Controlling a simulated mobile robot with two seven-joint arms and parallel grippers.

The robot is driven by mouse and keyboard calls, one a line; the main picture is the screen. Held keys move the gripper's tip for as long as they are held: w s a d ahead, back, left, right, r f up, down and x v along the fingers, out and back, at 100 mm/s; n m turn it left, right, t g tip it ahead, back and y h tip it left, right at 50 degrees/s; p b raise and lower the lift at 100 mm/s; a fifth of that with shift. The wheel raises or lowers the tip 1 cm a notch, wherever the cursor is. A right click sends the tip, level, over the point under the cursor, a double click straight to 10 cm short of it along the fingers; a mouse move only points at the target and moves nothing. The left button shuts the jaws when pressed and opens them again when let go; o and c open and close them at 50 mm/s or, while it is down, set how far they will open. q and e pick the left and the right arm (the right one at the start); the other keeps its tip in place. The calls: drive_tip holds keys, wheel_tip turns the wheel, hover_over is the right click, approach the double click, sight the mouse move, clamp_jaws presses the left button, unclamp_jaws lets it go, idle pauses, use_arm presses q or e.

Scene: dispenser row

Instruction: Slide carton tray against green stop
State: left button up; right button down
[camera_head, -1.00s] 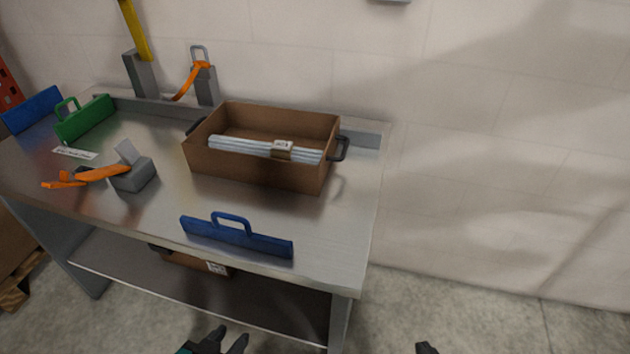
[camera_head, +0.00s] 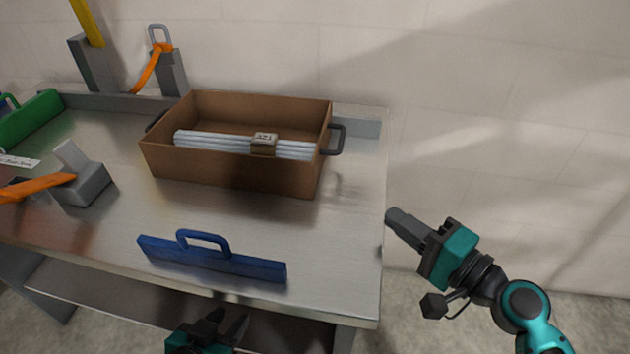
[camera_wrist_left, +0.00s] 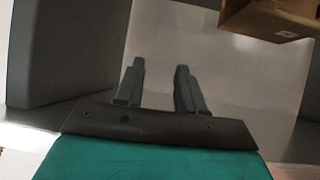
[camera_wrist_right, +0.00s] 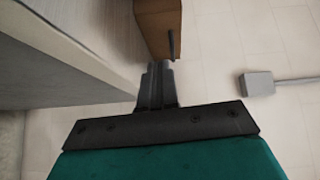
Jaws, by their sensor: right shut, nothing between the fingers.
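The brown carton tray (camera_head: 225,174) stands on the metal table, with a dark handle at each end and grey-white rods with a small tagged block inside. Its end and handle also show in the right wrist view (camera_wrist_right: 158,25). The green stop (camera_head: 28,120) stands at the far left of the table, well apart from the tray. My right gripper (camera_head: 392,222) is shut and empty, just off the table's right edge, below and right of the tray's right handle. My left gripper (camera_head: 228,326) is open and empty in front of the table, below its front edge.
A blue bar with a handle (camera_head: 212,260) stands near the table's front edge. A grey block with an orange strap (camera_head: 82,184) sits at the left. Grey posts (camera_head: 168,72) stand along the back ledge. The table between tray and blue bar is clear.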

sight(311, 179)
drive_tip(key=x, duration=0.3)
drive_tip(key=r+p+x, duration=0.1)
drive_tip(key=x, duration=0.6)
drive_tip(key=shift+w+a+r+p, duration=0.2)
drive_tip(key=shift+a+p, duration=0.1)
drive_tip(key=shift+a, duration=1.3)
drive_tip(key=shift+a+f, duration=0.1)
drive_tip(key=shift+a, duration=0.45)
drive_tip(key=shift+w+a+p, duration=0.1)
drive_tip(key=shift+a+p, duration=0.2)
drive_tip(key=shift+a, duration=0.8)
